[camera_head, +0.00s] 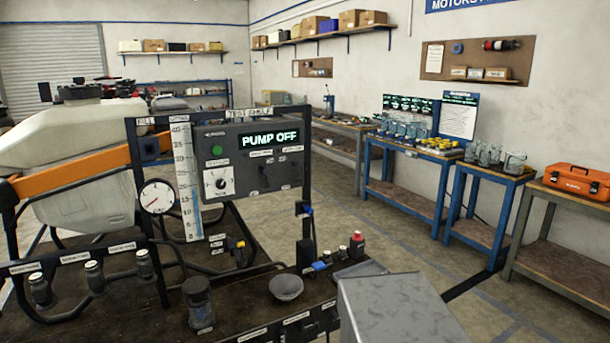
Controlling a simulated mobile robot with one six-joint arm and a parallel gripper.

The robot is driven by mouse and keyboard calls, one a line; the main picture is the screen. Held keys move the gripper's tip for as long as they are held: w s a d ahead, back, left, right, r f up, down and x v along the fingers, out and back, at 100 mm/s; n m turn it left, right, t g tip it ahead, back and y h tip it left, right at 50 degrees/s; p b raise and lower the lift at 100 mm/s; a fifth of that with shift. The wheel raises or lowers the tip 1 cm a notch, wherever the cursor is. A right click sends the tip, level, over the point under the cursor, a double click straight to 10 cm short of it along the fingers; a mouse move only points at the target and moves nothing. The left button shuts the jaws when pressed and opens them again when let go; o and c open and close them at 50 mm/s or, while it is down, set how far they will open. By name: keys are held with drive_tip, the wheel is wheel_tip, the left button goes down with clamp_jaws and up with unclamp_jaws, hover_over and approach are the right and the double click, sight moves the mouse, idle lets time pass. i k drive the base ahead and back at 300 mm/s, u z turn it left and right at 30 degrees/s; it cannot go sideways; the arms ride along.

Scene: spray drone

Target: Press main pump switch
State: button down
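A dark control panel (290,178) stands upright on a black frame above the workbench (125,325). Its display (270,138) reads "PUMP OFF" in green. On the left of the panel are a round green button (217,150) and, below it, a black knob on a white plate (220,182). Small dark switches (264,175) sit under the display. Their labels are too small to read, so I cannot tell which is the main pump switch. My gripper does not show in this view.
A pressure gauge (157,197) and tall scale (187,180) stand left of the panel, near a white tank (90,145). A cup (199,303) and bowl (286,287) sit in front. A grey boxy surface (400,308) fills the lower right. Floor beyond is clear.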

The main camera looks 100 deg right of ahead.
sight(296, 165)
drive_tip(key=u, duration=0.05)
drive_tip(key=k, duration=1.5)
drive_tip(key=z, duration=1.8)
drive_tip(key=i, duration=0.6)
drive_tip(key=u, duration=0.25)
